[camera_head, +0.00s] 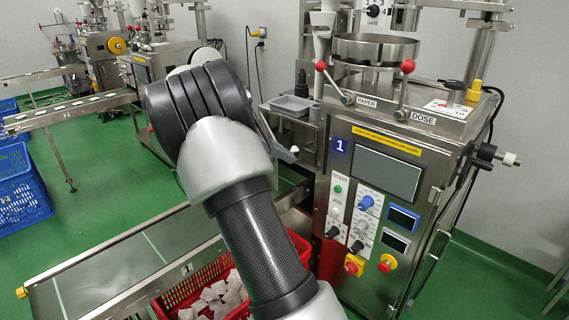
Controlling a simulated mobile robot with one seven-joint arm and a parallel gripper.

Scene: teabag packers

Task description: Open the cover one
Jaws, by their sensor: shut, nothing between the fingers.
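The steel packing machine marked 1 (430,165) stands on the right, with its blue number plate (340,147) on the front left edge. Its front carries a dark screen (388,175), knobs and buttons. I cannot tell which part is cover one, or whether it is open; my arm hides part of the machine's left side. My arm rises from the bottom middle and bends at a dark joint left of the machine. My gripper does not show; it is out of sight beyond the arm.
A conveyor marked 1 (110,268) runs at lower left. A red crate (180,297) with white teabags sits beside my arm. Red-knobbed levers and a round steel pan (375,48) top the machine. Blue crates (22,190) stand far left. Green floor (90,180) is free between the conveyors.

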